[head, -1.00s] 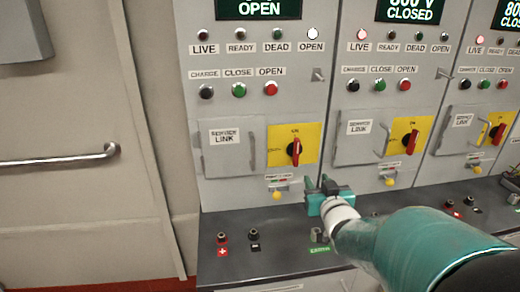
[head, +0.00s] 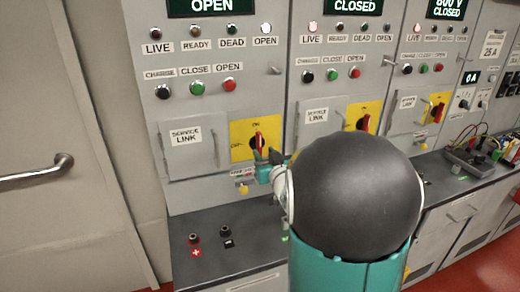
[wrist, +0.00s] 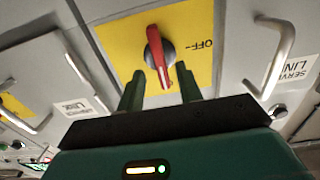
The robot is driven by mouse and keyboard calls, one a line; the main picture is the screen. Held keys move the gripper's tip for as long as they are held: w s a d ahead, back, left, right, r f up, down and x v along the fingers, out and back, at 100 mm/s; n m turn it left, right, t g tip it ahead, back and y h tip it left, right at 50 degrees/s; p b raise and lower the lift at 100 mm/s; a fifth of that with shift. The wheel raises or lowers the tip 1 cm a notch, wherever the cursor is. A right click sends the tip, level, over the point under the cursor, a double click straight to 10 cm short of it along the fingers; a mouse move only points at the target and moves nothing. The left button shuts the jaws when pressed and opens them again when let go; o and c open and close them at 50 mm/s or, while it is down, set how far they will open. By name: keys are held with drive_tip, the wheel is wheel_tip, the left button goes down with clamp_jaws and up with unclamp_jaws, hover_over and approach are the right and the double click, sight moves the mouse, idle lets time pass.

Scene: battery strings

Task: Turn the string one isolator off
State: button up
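The string one isolator is a red handle (head: 258,141) on a yellow plate (head: 237,142) in the leftmost panel. Its handle stands nearly upright, towards the ON mark. My gripper (head: 267,156) is just below and in front of the handle in the head view, and my arm covers the area to its right. In the wrist view, which is upside down, the red handle (wrist: 160,58) lies between and just past the tips of my gripper (wrist: 159,78). The two green fingers are apart with nothing between them that I can see touching. The OFF mark shows beside the handle.
A service link door (head: 190,147) with a bar handle sits left of the isolator. A yellow-knobbed latch (head: 243,189) is below it. The dark counter (head: 215,260) with red and black terminals juts out underneath. Similar panels stand to the right.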

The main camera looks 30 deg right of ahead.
sight(260, 148)
drive_tip(key=x, duration=0.4)
clamp_jaws()
